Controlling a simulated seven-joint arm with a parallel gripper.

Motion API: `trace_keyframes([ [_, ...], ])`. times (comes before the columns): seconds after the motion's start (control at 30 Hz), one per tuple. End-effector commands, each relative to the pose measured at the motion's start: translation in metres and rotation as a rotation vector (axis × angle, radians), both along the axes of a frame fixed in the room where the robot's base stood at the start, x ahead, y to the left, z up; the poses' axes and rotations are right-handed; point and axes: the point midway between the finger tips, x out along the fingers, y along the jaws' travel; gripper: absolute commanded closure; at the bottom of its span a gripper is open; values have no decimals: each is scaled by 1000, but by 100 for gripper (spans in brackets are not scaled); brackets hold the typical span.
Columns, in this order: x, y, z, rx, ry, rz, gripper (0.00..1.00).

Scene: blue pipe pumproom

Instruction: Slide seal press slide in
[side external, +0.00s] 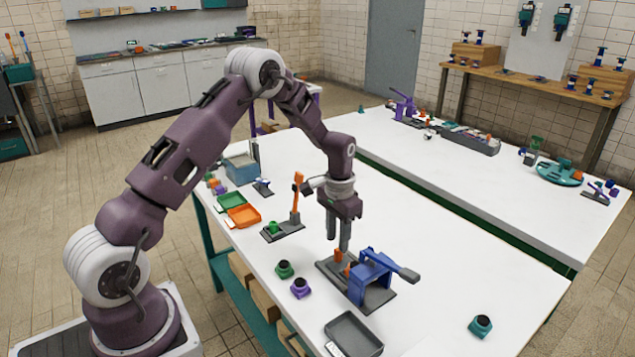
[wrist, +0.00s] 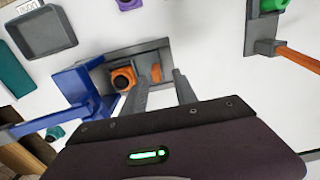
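The seal press is a blue frame (side external: 370,277) with a grey lever on a dark grey base, standing near the front of the white table. In the wrist view its blue frame (wrist: 85,90) is at the left. An orange-rimmed, black-centred seal (wrist: 123,78) sits on the grey slide part beside the frame, outside the blue arch as far as I can tell. An orange upright handle (wrist: 155,73) stands at the slide's outer end; it also shows in the side view (side external: 339,256). My gripper (side external: 339,248) points down above this handle, fingers apart on either side, with no visible grip.
Green (side external: 284,269), purple (side external: 300,287) and teal (side external: 480,325) seals stand loose on the table. A grey tray (side external: 353,335) lies in front of the press. A fixture with an orange lever (side external: 297,200) stands to the left. The table right of the press is mostly clear.

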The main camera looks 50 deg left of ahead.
Motion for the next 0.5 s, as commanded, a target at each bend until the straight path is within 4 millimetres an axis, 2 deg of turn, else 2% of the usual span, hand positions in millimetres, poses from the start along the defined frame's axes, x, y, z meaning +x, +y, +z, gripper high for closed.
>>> trace_keyframes([
  [0.13, 1, 0, 40, 2, -5, 1, 65],
  [0.5, -28, -24, 129, 22, -91, 1, 65],
])
